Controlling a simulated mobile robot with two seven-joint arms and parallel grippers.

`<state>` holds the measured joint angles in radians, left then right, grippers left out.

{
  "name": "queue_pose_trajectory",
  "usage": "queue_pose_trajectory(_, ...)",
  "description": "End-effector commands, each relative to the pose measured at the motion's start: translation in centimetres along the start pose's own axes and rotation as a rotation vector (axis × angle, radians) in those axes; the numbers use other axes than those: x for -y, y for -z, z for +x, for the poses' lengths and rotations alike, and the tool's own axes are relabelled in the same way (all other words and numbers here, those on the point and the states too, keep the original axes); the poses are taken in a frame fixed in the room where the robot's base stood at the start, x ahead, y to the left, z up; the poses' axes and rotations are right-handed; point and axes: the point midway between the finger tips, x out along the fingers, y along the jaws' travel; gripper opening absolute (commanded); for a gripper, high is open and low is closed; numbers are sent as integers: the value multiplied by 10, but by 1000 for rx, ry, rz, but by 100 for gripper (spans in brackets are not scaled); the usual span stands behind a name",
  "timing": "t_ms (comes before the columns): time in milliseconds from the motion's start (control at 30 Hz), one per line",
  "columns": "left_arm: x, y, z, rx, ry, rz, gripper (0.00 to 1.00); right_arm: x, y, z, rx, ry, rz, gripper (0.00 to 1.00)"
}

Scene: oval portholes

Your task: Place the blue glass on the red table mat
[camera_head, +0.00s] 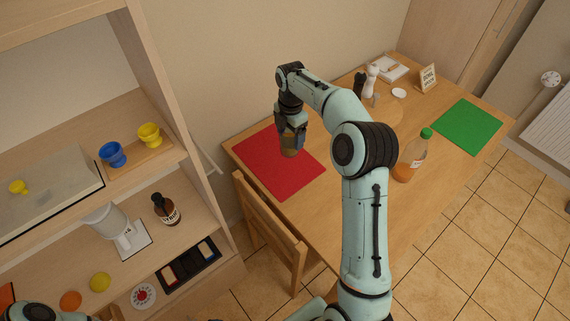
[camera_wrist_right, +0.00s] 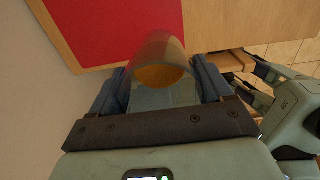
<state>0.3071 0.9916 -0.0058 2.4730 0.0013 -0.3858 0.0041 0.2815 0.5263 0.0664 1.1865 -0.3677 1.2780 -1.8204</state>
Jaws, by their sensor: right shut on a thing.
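My right gripper (camera_head: 290,138) points down over the red table mat (camera_head: 262,168) and is shut on a see-through glass (camera_head: 289,149). The glass looks amber-brown rather than blue here. In the right wrist view the glass (camera_wrist_right: 160,56) sits between the two fingers, with an orange-brown patch inside its outline. The red mat (camera_wrist_right: 115,25) lies beyond it in that view. In the head view the glass overlaps the upper right part of the mat; I cannot tell whether its base touches. My left gripper does not show.
An orange-filled bottle with a green cap (camera_head: 410,160) and a green mat (camera_head: 467,126) are on the right of the table. A wooden chair (camera_head: 268,235) stands at the near edge. Blue (camera_head: 112,154) and yellow (camera_head: 150,135) cups are on the left shelf.

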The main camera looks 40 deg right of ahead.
Motion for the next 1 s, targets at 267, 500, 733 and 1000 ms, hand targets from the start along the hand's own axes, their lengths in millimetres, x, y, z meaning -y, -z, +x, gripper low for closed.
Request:
queue_pose_trajectory(267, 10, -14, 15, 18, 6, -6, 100, 3, 0, 78, -1, 8, 1, 35)
queue_pose_trajectory(500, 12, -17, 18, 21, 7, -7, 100, 2, 0, 120, 1, 4, 2, 35)
queue_pose_trajectory(733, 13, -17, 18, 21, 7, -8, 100, 2, 0, 134, 1, 2, 2, 35)
queue_pose_trajectory(1000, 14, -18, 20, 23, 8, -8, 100, 2, 0, 168, 0, 2, 2, 35)
